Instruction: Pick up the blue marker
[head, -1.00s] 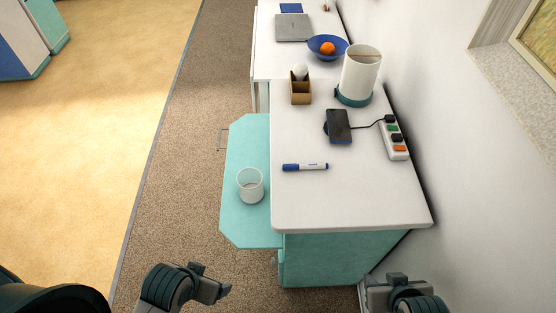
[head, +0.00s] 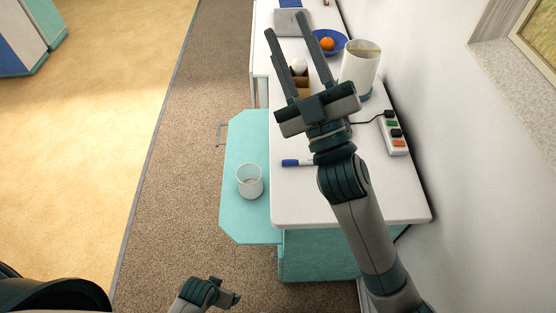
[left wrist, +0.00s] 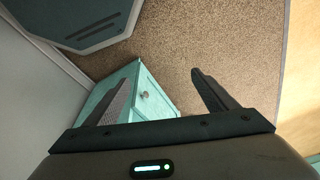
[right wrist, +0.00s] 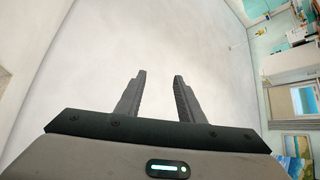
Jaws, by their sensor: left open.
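The blue marker (head: 291,163) lies on the white desktop (head: 300,208) in the head view. Its blue end and part of its white body show, and my right arm hides the rest. My right gripper (head: 286,24) is above the desk, beyond the marker, with its fingers apart and nothing between them. In the right wrist view the right gripper (right wrist: 159,75) faces a pale blank surface, and the marker does not show. My left gripper (left wrist: 160,80) is open and empty in the left wrist view, over carpet and a teal drawer unit.
A clear cup (head: 250,182) stands on the teal side board (head: 240,222). A power strip (head: 397,137) lies by the right wall. A white cylinder (head: 360,66), a blue bowl (head: 343,40) with an orange (head: 327,44) and a brown holder (head: 301,86) stand farther back.

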